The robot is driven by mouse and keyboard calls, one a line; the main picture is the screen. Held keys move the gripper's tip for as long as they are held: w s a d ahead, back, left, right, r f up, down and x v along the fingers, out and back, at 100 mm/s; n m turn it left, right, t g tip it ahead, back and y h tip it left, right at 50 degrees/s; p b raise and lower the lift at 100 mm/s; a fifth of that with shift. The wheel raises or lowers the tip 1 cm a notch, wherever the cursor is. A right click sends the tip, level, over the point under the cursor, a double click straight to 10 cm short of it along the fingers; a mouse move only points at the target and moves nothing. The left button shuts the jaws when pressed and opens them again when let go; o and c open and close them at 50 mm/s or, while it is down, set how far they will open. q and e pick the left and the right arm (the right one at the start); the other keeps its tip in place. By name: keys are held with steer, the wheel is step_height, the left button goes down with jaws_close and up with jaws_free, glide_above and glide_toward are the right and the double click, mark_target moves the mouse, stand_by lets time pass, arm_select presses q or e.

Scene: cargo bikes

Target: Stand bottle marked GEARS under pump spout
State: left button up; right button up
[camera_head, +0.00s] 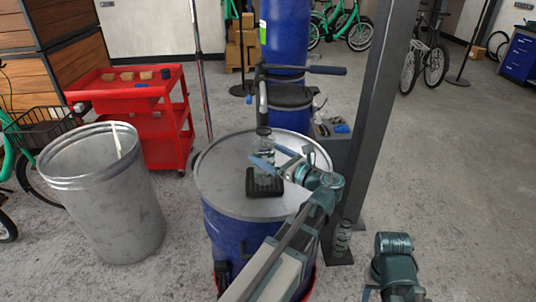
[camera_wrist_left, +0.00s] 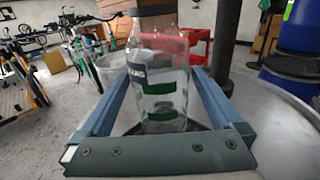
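The clear bottle (camera_head: 264,163) stands upright on a small black stand (camera_head: 265,188) on top of the blue drum (camera_head: 225,225). In the left wrist view the bottle (camera_wrist_left: 160,95) carries a dark label with white letters, only partly readable, and green bands. My left gripper (camera_head: 268,162) is around the bottle, one finger on each side. In the wrist view the fingers (camera_wrist_left: 157,75) look apart, with small gaps beside the glass. The dark pump (camera_head: 262,95) rises above and behind the bottle, its spout end close over the bottle's mouth. My right gripper's fingers do not show.
Another clear bottle (camera_head: 342,237) stands low beside the dark post (camera_head: 376,120). A grey metal bin (camera_head: 110,200) and a red cart (camera_head: 150,125) are to the left. Another blue drum (camera_head: 287,35) is behind. The floor at right is open.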

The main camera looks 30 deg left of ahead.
arm_select(q)
steer(key=shift+r, duration=0.2)
steer(key=v, duration=1.2)
steer(key=shift+d, duration=0.1)
